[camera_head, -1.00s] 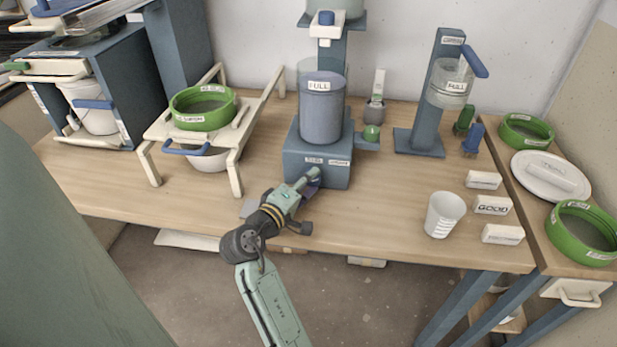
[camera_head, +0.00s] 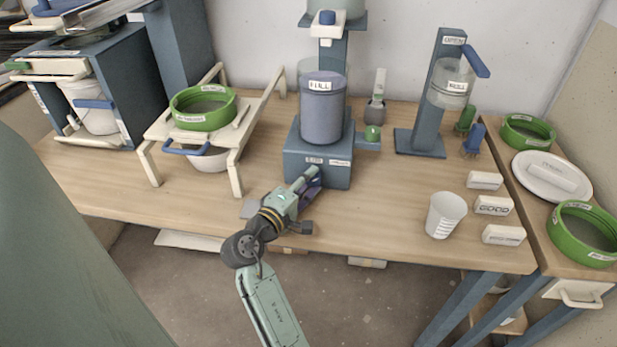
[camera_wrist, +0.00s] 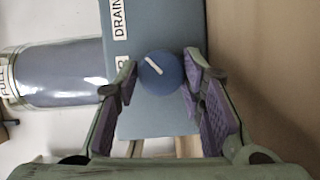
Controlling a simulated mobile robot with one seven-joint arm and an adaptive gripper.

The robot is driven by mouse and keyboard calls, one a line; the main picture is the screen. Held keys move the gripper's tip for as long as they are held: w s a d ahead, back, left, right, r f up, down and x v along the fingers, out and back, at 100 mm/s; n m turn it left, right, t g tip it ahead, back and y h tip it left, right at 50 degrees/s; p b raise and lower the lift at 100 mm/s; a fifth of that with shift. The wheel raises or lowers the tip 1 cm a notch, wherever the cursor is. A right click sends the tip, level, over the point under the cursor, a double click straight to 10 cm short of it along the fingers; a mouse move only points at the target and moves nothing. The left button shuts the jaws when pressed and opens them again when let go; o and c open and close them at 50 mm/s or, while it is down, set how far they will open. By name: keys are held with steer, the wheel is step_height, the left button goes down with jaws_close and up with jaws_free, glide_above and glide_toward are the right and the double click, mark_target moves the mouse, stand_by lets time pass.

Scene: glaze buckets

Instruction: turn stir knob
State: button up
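The stir knob (camera_wrist: 160,72) is a round blue knob with a white line across its face, in the wrist view. It sits on the blue base (camera_head: 318,165) of the mixing stand, beside a label partly hidden by a finger. The line is tilted. My gripper (camera_wrist: 159,68) points at the base with one finger on each side of the knob. The fingers look spread, with the tips close to the knob's edges; I cannot make out firm contact. In the head view my gripper (camera_head: 312,178) is at the base's front, and the knob is hidden there.
A grey-blue cylinder (camera_head: 322,108) labelled FULL stands on the base. A green-tipped lever (camera_head: 372,133) juts from its right side. A green-rimmed sieve (camera_head: 203,108) on a cream frame stands left. A white cup (camera_head: 445,215) stands right. Table in front is mostly clear.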

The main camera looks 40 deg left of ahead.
steer(key=o, duration=0.4)
steer(key=shift+c, duration=0.2)
steer(key=s, duration=0.4)
steer(key=s+d, duration=0.1)
steer(key=s, duration=0.7)
steer(key=shift+d+r, duration=0.35)
